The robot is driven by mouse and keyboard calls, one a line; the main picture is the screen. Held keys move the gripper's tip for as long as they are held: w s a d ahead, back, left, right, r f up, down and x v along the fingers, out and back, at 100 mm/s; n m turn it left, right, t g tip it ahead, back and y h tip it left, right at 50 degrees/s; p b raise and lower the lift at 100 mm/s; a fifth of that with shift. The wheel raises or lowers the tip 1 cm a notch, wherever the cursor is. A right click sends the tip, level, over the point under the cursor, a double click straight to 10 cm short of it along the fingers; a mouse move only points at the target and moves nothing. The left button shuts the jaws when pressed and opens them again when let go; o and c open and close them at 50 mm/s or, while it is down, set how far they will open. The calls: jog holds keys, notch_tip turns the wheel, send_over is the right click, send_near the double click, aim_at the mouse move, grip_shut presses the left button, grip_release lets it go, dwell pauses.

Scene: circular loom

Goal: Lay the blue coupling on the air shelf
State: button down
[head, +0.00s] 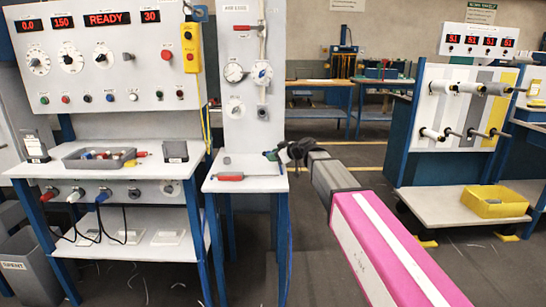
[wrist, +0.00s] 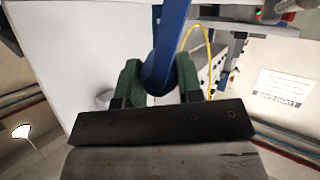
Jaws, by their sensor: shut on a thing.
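My gripper (head: 273,155) hangs over the right edge of the narrow grey air shelf (head: 247,184) in the head view. In the wrist view its green fingers (wrist: 159,88) are closed about a rounded blue thing, the blue coupling (wrist: 158,80). A long blue post (wrist: 177,25) lies behind it in line, so their border is hard to tell. The coupling is not clear in the head view, where the fingers and wrist cover it. The pale shelf top (wrist: 85,50) fills the left of the wrist view.
A red-handled tool (head: 230,177) lies at the shelf's front left. The shelf's upright panel (head: 237,115) carries gauges and a valve. On the left bench stands a grey tray (head: 100,156) with small parts. A yellow bin (head: 495,202) sits on the right-hand stand.

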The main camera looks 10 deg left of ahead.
aim_at(273, 171)
jog(key=shift+s+a+f, duration=0.15)
jog(key=shift+a, duration=0.2)
jog(key=shift+f, duration=1.85)
jog(key=shift+f, duration=0.35)
jog(key=shift+f, duration=0.2)
